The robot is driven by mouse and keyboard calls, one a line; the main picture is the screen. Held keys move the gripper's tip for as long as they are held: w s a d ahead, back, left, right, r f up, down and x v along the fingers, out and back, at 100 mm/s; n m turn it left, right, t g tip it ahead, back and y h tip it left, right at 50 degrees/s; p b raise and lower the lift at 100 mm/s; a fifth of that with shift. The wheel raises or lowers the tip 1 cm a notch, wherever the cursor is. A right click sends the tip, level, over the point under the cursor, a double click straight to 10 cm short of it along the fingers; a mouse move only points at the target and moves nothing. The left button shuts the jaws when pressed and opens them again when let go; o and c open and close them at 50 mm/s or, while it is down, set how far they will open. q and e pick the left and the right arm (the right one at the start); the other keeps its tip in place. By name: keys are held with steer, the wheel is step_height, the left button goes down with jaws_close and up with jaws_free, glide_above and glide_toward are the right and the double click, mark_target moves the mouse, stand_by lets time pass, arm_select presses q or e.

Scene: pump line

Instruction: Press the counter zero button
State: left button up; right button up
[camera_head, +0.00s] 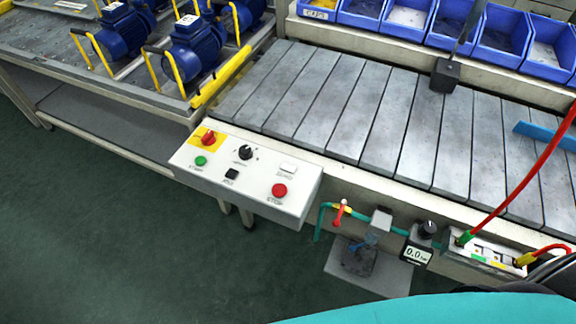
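A pale control box (250,190) is mounted at the front left corner of the slatted line. Its sloped top has a white rectangular button (288,167) at the upper right, with a label below it that seems to read ZERO. A red round STOP button (279,190) is just below that. A green button (201,161), a black square button (232,174), a black knob (246,152) and a red rotary switch on yellow (208,138) fill the left and middle. Nothing covers the box. Neither of my grippers is in view.
Blue pumps (193,47) stand on a rack at upper left. Blue bins (453,22) line the back. A black block on a rod (445,75) hangs over the slats. A gauge (416,253), pipework and red hoses (524,180) are at lower right. The green floor before the box is clear.

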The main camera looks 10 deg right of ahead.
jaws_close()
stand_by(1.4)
